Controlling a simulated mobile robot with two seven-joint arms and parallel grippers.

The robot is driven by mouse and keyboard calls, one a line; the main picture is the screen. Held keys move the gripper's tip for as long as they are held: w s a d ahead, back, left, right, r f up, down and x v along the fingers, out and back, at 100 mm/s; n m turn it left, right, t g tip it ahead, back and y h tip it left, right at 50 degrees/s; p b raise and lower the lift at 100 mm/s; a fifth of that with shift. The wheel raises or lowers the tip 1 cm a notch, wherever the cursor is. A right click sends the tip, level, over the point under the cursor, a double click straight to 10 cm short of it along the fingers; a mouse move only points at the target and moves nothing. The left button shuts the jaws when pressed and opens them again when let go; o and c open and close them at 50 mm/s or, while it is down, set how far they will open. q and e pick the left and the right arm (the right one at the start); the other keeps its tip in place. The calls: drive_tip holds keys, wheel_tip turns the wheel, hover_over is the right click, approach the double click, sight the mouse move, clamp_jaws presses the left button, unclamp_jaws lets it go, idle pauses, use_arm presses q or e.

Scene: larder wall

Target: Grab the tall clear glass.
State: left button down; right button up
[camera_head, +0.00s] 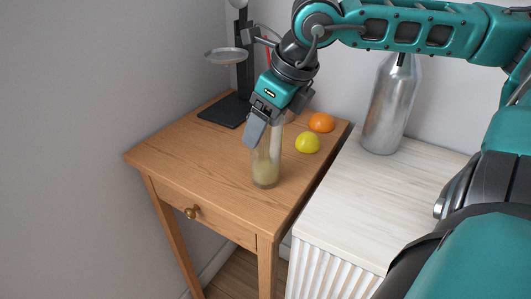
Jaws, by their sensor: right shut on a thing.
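The tall clear glass (267,166) stands upright on the wooden side table (180,153). Some pale yellowish stuff shows near its bottom. My right gripper (268,136) reaches down from above and is shut on the upper part of the glass. One finger shows at the left of the glass; the other is mostly hidden. My left gripper is not in view.
A yellow fruit (307,143) and an orange one (321,122) lie just right of the glass. A black stand with a metal dish (226,55) is behind. A silver bottle (388,108) stands on the white slatted cabinet (350,215). The table's front left is clear.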

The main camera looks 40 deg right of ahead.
drive_tip(key=c, duration=0.7)
drive_tip(key=shift+c, duration=0.2)
drive_tip(key=shift+r, duration=0.2)
